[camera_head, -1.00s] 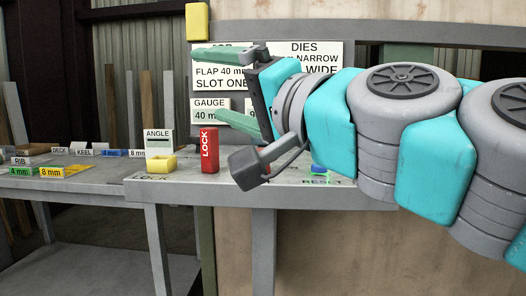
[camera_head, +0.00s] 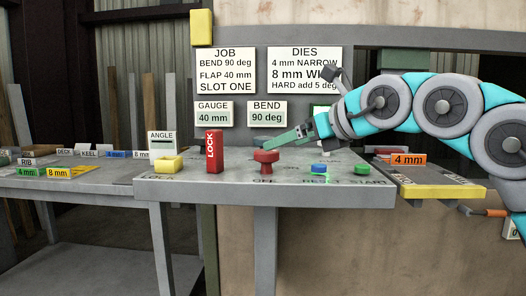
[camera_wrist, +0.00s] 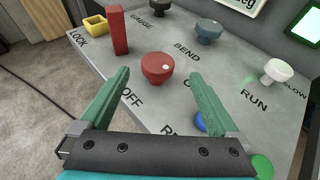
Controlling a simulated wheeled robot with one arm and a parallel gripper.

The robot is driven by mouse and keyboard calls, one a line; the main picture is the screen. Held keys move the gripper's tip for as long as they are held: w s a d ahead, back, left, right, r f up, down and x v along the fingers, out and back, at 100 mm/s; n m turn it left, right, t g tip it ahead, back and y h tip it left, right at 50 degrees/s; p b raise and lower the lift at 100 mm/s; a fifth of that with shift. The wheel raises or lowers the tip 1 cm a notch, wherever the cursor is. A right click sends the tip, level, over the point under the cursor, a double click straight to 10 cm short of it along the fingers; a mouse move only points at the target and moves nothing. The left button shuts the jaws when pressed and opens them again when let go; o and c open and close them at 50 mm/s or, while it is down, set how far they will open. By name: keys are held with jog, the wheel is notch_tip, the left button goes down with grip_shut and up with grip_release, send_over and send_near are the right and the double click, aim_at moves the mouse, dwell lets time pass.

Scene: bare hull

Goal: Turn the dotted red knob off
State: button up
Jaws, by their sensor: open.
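The red knob (camera_head: 265,161) stands on the grey panel top, left of the blue and green buttons. In the wrist view the red knob (camera_wrist: 155,68) shows a pale dot on the right part of its top. The OFF label (camera_wrist: 131,98) is printed at its lower left; a label at its right is partly covered by a finger. My gripper (camera_head: 283,141) is open and empty, with green fingers pointing left, close to the knob. In the wrist view the knob appears just beyond and between the fingertips (camera_wrist: 160,74); I see no contact.
The red LOCK block (camera_head: 214,152) and a yellow socket (camera_head: 168,164) stand left of the knob. A blue button (camera_head: 319,169) and a green button (camera_head: 362,170) lie to the right. The wrist view shows a dark teal knob (camera_wrist: 209,31) and a white knob (camera_wrist: 277,70) farther back.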

aim_at(267, 162)
jog(key=shift+a+f+g, duration=0.2)
jog(key=shift+g, duration=0.1)
jog(key=x, duration=0.7)
jog(key=shift+w+a, duration=0.15)
jog(key=shift+w, duration=0.2)
jog(key=shift+c, duration=0.4)
jog(key=c, duration=1.3)
